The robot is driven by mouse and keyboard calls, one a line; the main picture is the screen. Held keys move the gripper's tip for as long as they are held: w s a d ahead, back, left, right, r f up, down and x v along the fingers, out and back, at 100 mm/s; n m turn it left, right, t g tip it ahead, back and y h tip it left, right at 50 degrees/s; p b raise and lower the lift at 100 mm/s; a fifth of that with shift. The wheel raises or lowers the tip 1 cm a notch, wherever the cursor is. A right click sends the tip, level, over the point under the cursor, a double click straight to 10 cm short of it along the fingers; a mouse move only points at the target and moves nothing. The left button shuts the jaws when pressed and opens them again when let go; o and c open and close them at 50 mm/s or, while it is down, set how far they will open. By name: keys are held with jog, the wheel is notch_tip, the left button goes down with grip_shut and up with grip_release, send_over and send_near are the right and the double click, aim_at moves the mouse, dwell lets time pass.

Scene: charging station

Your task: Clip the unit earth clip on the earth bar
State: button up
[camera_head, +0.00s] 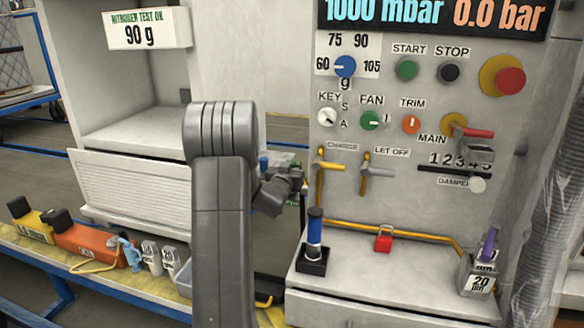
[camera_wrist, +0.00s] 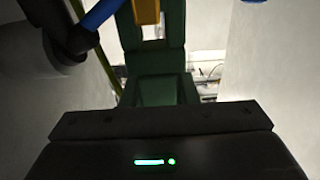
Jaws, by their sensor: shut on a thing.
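In the wrist view a dark green clip-like piece (camera_wrist: 162,90) stands straight ahead of my gripper's black body; I take it for the unit earth clip. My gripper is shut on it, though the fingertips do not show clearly. A thin yellow-green line (camera_wrist: 105,72) runs down beside it on the left. A brass-coloured piece (camera_wrist: 146,11) shows at the top of the green piece; I cannot tell if it is the earth bar or if they touch. In the head view my gripper (camera_head: 281,190) is small and dark, partly behind my arm, left of the panel. The earth bar is not clear there.
The control panel (camera_head: 425,200) has a CHARGE valve (camera_head: 327,166) and a LET OFF valve (camera_head: 375,171). A blue bar (camera_wrist: 98,16) crosses the wrist view's upper left. Pale walls flank the gripper.

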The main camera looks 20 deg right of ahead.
jog(key=shift+f+b, duration=0.5)
jog(key=shift+f, duration=0.1)
jog(key=o, duration=1.1)
jog(key=shift+a, duration=0.1)
jog(key=v, duration=1.3)
jog(key=shift+s+a, duration=0.2)
jog(key=shift+s, duration=0.1)
jog(key=x, duration=1.3)
jog(key=shift+w+d, duration=0.3)
jog(key=shift+r, duration=0.3)
jog(key=shift+r+p, duration=0.1)
jog(key=shift+p, duration=0.2)
